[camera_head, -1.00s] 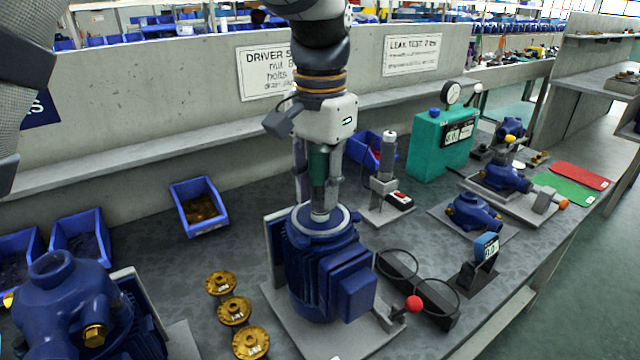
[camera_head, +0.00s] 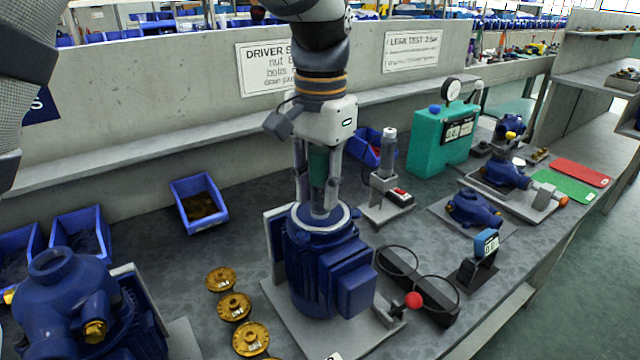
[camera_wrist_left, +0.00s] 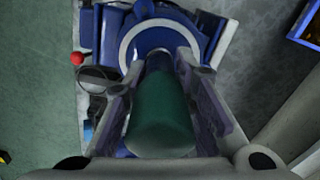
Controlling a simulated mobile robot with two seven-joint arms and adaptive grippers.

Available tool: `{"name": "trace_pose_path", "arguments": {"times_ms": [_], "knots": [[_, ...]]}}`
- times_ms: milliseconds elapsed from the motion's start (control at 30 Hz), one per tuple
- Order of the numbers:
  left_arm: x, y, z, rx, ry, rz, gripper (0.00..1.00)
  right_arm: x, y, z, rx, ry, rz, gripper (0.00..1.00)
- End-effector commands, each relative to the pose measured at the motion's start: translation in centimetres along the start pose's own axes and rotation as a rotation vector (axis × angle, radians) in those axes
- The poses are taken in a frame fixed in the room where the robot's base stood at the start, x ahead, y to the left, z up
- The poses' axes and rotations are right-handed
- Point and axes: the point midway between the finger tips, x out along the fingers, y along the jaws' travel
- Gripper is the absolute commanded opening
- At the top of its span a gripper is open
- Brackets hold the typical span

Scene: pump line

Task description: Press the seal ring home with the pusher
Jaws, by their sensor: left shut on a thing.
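My left gripper (camera_head: 319,178) comes down from above and is shut on the pusher (camera_head: 318,160), a green-handled tool with a grey metal lower end. The pusher stands upright over the blue motor (camera_head: 325,262), its lower end at the middle of the pale ring-shaped top face (camera_head: 343,216). In the left wrist view the green pusher (camera_wrist_left: 160,115) lies between the fingers and points at the pale ring face (camera_wrist_left: 128,48). The seal ring is not clearly visible; the pusher and fingers cover the centre. I cannot tell how deep it sits. My right gripper is not in view.
Several brass impellers (camera_head: 234,306) lie left of the motor. A blue pump casing (camera_head: 65,300) stands at front left. A red-knobbed lever (camera_head: 413,300) and a black stand with hoops (camera_head: 425,290) are to the right. A blue bin (camera_head: 199,203) is behind left.

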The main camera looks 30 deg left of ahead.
Motion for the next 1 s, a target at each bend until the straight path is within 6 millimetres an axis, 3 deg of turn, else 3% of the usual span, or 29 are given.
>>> {"name": "trace_pose_path", "arguments": {"times_ms": [533,1000], "knots": [[-0.3,0.0,0.0,0.0,0.003,0.0,0.0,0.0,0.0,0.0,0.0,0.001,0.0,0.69],[-4.5,0.0,-0.1,-0.001,0.004,0.001,0.0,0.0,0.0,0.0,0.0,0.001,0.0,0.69]]}}
